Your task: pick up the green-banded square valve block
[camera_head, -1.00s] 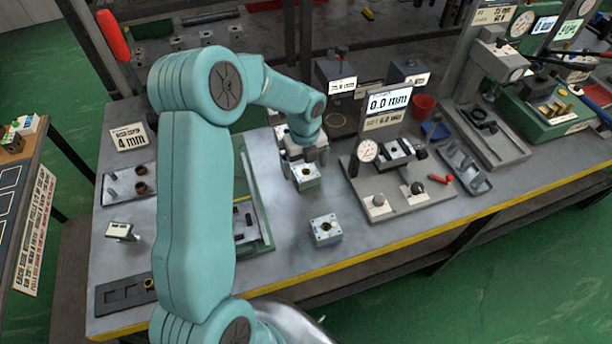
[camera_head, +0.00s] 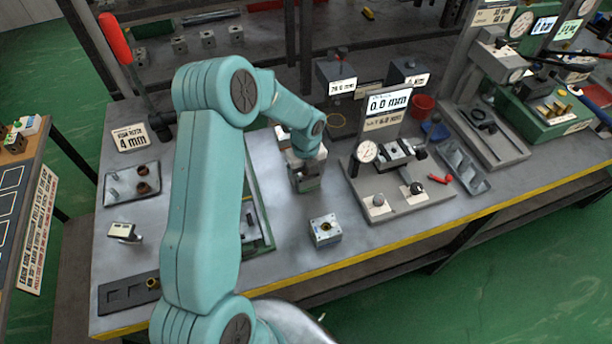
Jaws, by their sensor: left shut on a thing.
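My left gripper (camera_head: 306,174) points down over the table, left of the dial gauge stand. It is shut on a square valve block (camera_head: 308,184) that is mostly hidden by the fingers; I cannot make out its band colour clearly. I cannot tell whether that block still touches the table. Another square valve block (camera_head: 325,230) with a pale top and a dark round hole stands apart on the table, nearer the front edge. Its band colour is too small to tell. My right gripper is not in view.
A dial gauge stand (camera_head: 385,198) with a 0.0 mm display stands right of the gripper. A red cup (camera_head: 423,106) is behind it. A grey tray (camera_head: 131,184) with small parts lies at the left. The table around the front block is clear.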

